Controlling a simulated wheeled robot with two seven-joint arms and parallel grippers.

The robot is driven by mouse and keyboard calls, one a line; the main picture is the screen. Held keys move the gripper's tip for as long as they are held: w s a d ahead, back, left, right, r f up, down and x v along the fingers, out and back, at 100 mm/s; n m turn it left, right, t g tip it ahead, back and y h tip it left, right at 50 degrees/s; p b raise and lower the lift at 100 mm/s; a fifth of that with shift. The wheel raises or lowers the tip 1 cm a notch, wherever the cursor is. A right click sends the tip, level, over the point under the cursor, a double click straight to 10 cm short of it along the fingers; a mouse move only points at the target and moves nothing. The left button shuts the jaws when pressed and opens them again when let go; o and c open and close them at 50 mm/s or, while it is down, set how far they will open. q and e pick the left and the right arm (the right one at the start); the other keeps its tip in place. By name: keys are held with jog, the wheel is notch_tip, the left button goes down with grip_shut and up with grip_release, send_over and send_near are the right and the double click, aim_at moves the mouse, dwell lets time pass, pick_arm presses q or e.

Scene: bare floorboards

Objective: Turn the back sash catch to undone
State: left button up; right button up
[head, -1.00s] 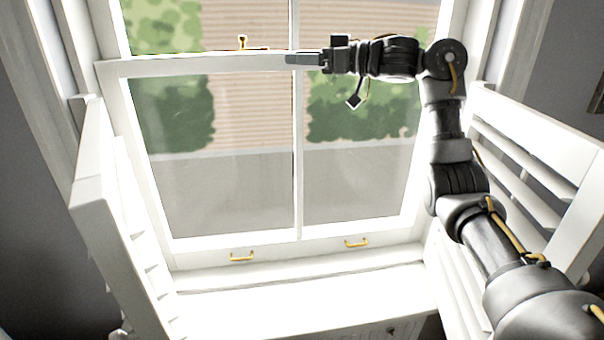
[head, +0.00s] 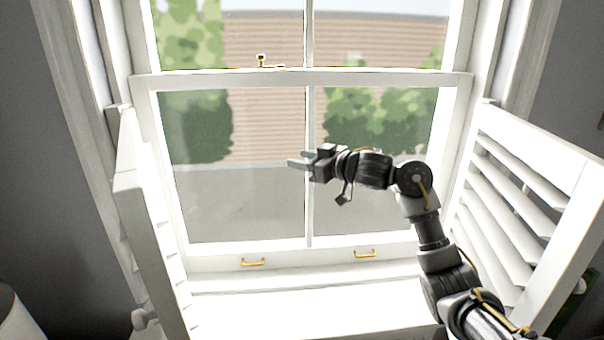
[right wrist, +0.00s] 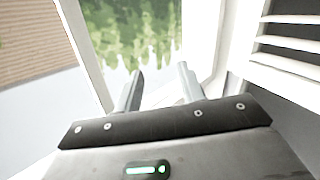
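A small brass sash catch (head: 263,61) sits on top of the window's meeting rail (head: 220,79), left of the centre bar in the head view. Its knob stands up, and a thin brass arm lies to the right along the rail. I cannot tell from this distance whether it is fastened. My right gripper (head: 297,159) is in front of the lower panes, below and to the right of the catch, well apart from it. Its fingers are parted and empty; they also show apart in the right wrist view (right wrist: 160,90). My left gripper is not in view.
White louvred shutters stand open at the left (head: 150,220) and right (head: 520,190) of the window. Two brass pull handles (head: 252,262) (head: 365,254) are on the bottom rail above the white sill (head: 300,310). Space before the left panes is clear.

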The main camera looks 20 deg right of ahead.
jog(key=shift+s+a+f+h, duration=0.1)
jog(key=shift+f+h, duration=0.05)
jog(key=shift+f, duration=0.7)
jog(key=shift+s+a+f+h, duration=0.1)
jog(key=shift+f+h, duration=0.05)
jog(key=shift+f, duration=0.7)
